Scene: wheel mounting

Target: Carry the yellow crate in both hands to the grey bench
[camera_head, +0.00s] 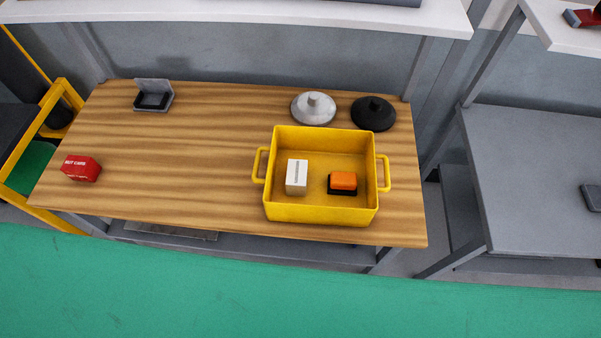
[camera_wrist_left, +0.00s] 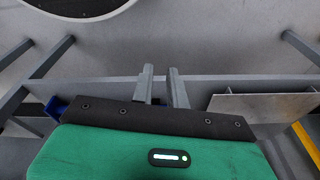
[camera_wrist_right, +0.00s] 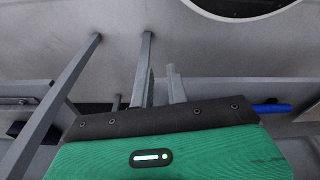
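The yellow crate (camera_head: 320,214) sits upright on the right part of a wooden-topped table (camera_head: 180,180), near its front edge. Its two loop handles stick out at the left (camera_head: 258,165) and right (camera_head: 385,173). Inside are a white box (camera_head: 297,178) and an orange and black item (camera_head: 342,183). The grey bench (camera_head: 530,180) stands to the right, across a gap. My left gripper (camera_wrist_left: 160,70) and right gripper (camera_wrist_right: 160,70) show only in their wrist views. Each has its fingers apart with nothing between them, away from the crate.
A grey lid (camera_head: 313,108) and a black lid (camera_head: 373,113) lie behind the crate. A red box (camera_head: 81,168) and an open grey case (camera_head: 153,95) are farther left. A dark item (camera_head: 592,197) lies at the bench's right; its left part is clear.

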